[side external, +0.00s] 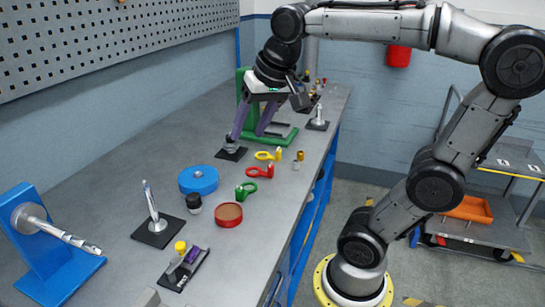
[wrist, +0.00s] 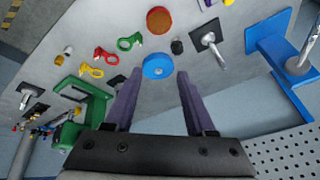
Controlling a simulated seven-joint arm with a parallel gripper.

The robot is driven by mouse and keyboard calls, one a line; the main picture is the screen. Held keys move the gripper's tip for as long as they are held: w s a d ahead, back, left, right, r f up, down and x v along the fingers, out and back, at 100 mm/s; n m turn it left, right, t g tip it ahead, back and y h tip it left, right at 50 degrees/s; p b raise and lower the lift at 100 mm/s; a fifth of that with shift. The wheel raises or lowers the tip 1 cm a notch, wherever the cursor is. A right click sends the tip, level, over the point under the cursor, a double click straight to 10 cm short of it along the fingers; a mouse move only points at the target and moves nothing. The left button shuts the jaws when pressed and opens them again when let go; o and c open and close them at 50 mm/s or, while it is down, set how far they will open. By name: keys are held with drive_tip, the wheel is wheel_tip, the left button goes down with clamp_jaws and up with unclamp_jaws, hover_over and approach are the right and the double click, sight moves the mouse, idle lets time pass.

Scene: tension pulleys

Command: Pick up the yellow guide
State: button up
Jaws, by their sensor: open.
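The yellow guide (side external: 268,155), a small ring-shaped part with a short stem, lies on the grey bench in the side external view. In the wrist view the yellow guide (wrist: 91,70) is left of my fingers, near a green stand. My gripper (side external: 248,136) is open and empty above the bench, behind and left of the guide in the side external view. In the wrist view my gripper (wrist: 160,72) has its two purple fingers spread apart, with a blue disc showing between the tips. The guide is not between the fingers.
A red guide (side external: 260,171) and a green guide (side external: 246,191) lie in front of the yellow one. A blue disc (side external: 198,181) and a red-rimmed disc (side external: 229,215) are nearby. A green stand (side external: 283,136) is close behind. Small cylinders (side external: 299,157) are to the right.

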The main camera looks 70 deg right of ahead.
drive_tip(key=w+d+m+g, duration=0.1)
drive_tip(key=w+d+m, duration=0.3)
drive_tip(key=w+d, duration=0.3)
drive_tip(key=m+g, duration=0.4)
drive_tip(key=m, duration=0.2)
hover_over(278, 150)
drive_tip(key=a, duration=0.1)
wheel_tip(278, 150, down, 11)
drive_tip(key=f, duration=0.9)
drive_tip(key=d+f, duration=0.1)
drive_tip(key=f, duration=0.3)
drive_tip(key=shift+f, duration=0.15)
clamp_jaws()
